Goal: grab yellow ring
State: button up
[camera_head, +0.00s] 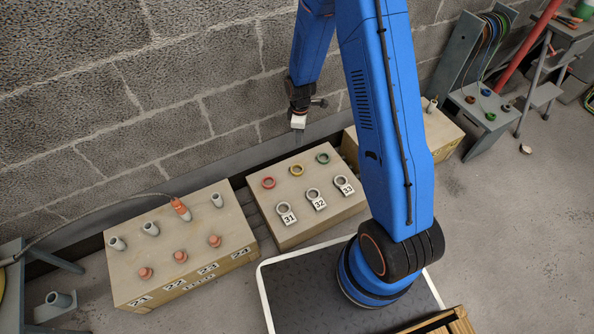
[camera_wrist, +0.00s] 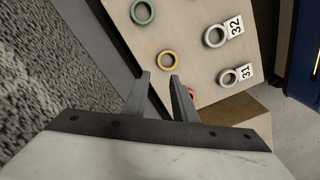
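The yellow ring (camera_head: 297,170) lies on the top of a beige box (camera_head: 285,235), between a red ring (camera_head: 269,183) and a green ring (camera_head: 322,158). In the wrist view the yellow ring (camera_wrist: 168,61) is just beyond my fingertips, with the green ring (camera_wrist: 142,12) farther up. The red ring (camera_wrist: 190,93) is partly hidden behind my right finger. My gripper (camera_head: 298,133) is above the back of the box, fingers pointing down. In the wrist view my gripper (camera_wrist: 160,78) has its two fingers apart with nothing between them.
White rings tagged 31 (camera_head: 285,211), 32 (camera_head: 314,196) and 33 (camera_head: 342,184) lie along the box's front. A second box (camera_head: 185,260) with several pegs and a cable stands left. A brick wall (camera_head: 150,90) rises behind. A grey rack (camera_head: 490,110) stands at right.

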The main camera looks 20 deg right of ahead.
send_over(298, 165)
jog(key=f, duration=1.2)
jog(key=shift+d+f, duration=0.1)
jog(key=shift+d, duration=0.15)
jog(key=shift+w+a+f, duration=0.1)
jog(key=shift+f, duration=1.25)
jog(key=shift+a+f, duration=0.1)
jog(key=shift+f, duration=1.25)
grip_shut()
